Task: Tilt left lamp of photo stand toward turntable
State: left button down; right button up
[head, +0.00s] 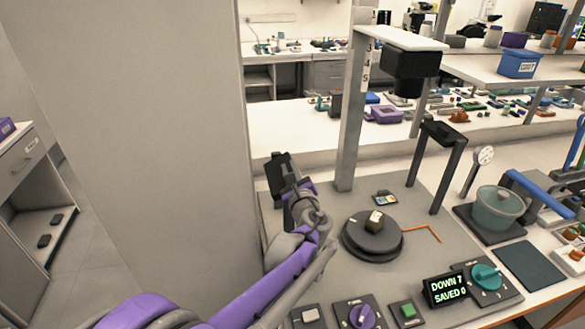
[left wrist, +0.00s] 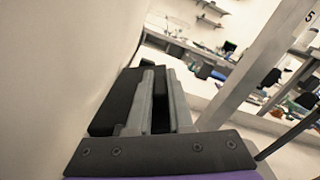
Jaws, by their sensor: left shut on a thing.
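The left lamp (head: 277,168) is a black panel at the left side of the photo stand, beside the tall grey wall. My left gripper (head: 300,194) reaches it from the front and covers its lower part. In the left wrist view, the grey fingers (left wrist: 158,100) are shut on the black lamp (left wrist: 112,102), part of which shows left of them. The turntable (head: 372,238) is a dark round disc right of the gripper, with a small brown and white block (head: 375,221) on it. My right gripper is out of view.
The photo stand's column (head: 352,120) carries a black camera (head: 408,66) overhead. The right lamp (head: 442,134) stands on black legs. Control knobs and a display (head: 445,289) line the front edge. A pot (head: 497,208) stands at right. The grey wall (head: 180,130) is close on the left.

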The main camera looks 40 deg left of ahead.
pick_arm(q)
jog(key=shift+s+a+r+n+p, duration=0.1)
jog(key=shift+s+a+n+p, duration=0.1)
jog(key=shift+n, duration=0.4)
jog(key=shift+s+a+r+n+p, duration=0.1)
jog(key=shift+s+n+p, duration=0.1)
jog(key=shift+n, duration=0.4)
jog(key=shift+s+a+n+p, duration=0.15)
jog(key=shift+s+n+p, duration=0.05)
jog(key=shift+n, duration=0.45)
jog(key=shift+s+a+n+p, duration=0.15)
jog(key=shift+s+n, duration=0.05)
jog(key=shift+n, duration=0.45)
jog(key=shift+f, duration=0.1)
jog(key=c, duration=0.8)
grip_release()
